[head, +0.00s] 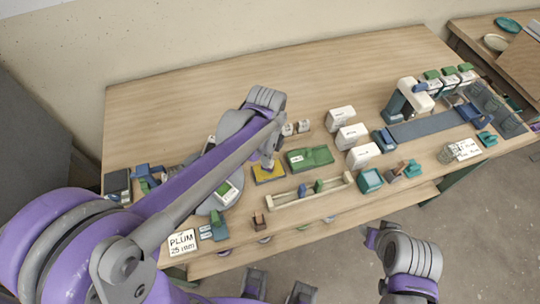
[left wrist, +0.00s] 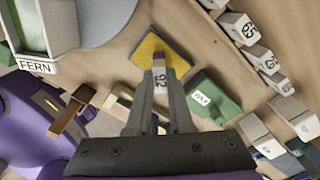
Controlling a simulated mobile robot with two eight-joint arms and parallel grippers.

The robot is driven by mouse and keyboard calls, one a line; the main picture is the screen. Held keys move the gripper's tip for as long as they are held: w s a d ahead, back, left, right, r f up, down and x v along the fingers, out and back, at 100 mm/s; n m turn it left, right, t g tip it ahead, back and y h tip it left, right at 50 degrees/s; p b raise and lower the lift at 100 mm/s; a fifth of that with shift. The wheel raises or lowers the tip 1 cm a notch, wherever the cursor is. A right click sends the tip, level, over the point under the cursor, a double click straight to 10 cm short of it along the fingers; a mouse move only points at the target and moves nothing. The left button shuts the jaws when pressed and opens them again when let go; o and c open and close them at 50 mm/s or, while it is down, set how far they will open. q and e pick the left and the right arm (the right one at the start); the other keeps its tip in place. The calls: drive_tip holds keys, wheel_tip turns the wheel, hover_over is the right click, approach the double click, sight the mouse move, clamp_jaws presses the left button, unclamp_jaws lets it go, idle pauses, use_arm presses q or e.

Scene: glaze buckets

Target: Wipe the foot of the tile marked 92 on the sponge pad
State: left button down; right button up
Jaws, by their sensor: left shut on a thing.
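The tile marked 92 (left wrist: 160,80) is a small pale block, upside down to the left wrist view, with a darker far end. My left gripper (left wrist: 158,100) is shut on it. In the head view this gripper (head: 268,160) points down at the yellow sponge pad (head: 267,175). The pad also shows in the left wrist view (left wrist: 178,62), with the tile's far end over it. I cannot tell whether the tile touches the pad. My right arm shows at the lower right of the head view, its finger state unclear.
A green block (head: 310,158) lies just right of the pad, and a slotted wooden rack (head: 290,199) in front. White numbered blocks (head: 351,136) stand further right. The table's back left (head: 190,95) is clear.

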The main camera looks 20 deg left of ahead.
use_arm(q)
drive_tip(key=shift+s+a, duration=0.45)
drive_tip(key=shift+a, duration=0.2)
drive_tip(key=shift+d, duration=0.1)
drive_tip(key=shift+w+d, duration=0.55)
drive_tip(key=shift+d, duration=0.2)
drive_tip(key=shift+w+d, duration=0.5)
drive_tip(key=shift+d, duration=0.2)
use_arm(e)
drive_tip(key=shift+f, duration=0.1)
use_arm(q)
drive_tip(key=shift+r+p, duration=1.65)
drive_tip(key=shift+r, duration=1.35)
use_arm(e)
drive_tip(key=shift+w+r, duration=0.25)
drive_tip(key=shift+r, duration=0.5)
drive_tip(key=shift+w+r, duration=0.2)
drive_tip(key=shift+r, duration=0.5)
drive_tip(key=shift+w+r, duration=0.25)
drive_tip(key=shift+r, duration=0.5)
drive_tip(key=shift+s, duration=0.1)
